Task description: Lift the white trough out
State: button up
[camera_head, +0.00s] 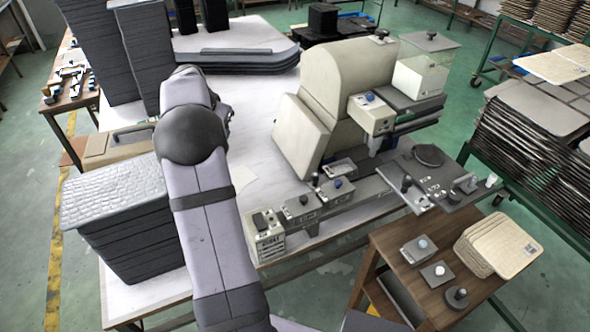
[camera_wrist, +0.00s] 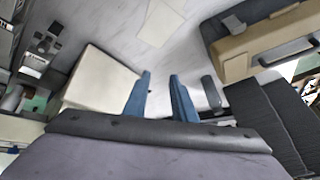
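The only thing that looks like a white trough is a pale, box-shaped container (camera_head: 420,76) with a see-through upper part. It sits on the right end of the cream machine (camera_head: 345,75) in the head view. I cannot tell for certain that it is the trough, and it is not recognisable in the wrist view. My gripper (camera_wrist: 160,96) shows two blue fingers in the wrist view, apart with nothing between them. In the head view my arm hides the gripper. The arm is left of the machine, well away from the container.
A slanted cream panel (camera_wrist: 100,82) is left of my fingers in the wrist view. A tan case (camera_wrist: 262,40) and a dark stack (camera_wrist: 268,115) are to the right. The white table (camera_head: 255,215) has some bare room. A wooden side table (camera_head: 400,262) stands front right.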

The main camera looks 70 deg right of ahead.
jog(key=s+d+f+m+g+b, duration=0.1)
jog(key=s+d+f+m, duration=0.2)
jog(key=s, duration=0.5)
jog(key=s+d+f+m+g, duration=0.1)
jog(key=s+d+f+g, duration=0.1)
jog(key=s+d, duration=0.45)
jog(key=m+g+y, duration=0.2)
jog(key=m+y, duration=0.1)
jog(key=m, duration=0.2)
send_near(345, 169)
jog(key=shift+s+a+r+b, duration=0.1)
jog(key=shift+s+a, duration=0.15)
jog(key=shift+a, duration=0.5)
jog(key=shift+s+a+r+b, duration=0.15)
jog(key=shift+s+a, duration=0.15)
jog(key=shift+a, duration=0.45)
jog(key=shift+s+a+r+b, duration=0.1)
jog(key=shift+s+a, duration=0.15)
jog(key=shift+a, duration=0.5)
jog(key=shift+s+f+p, duration=0.3)
jog(key=shift+f+p, duration=0.2)
jog(key=shift+p, duration=0.25)
jog(key=shift+p+x, duration=0.9)
jog(key=shift+x, duration=1.15)
jog(key=shift+d, duration=0.1)
jog(key=shift+c, duration=0.7)
jog(key=shift+r, duration=0.15)
grip_shut()
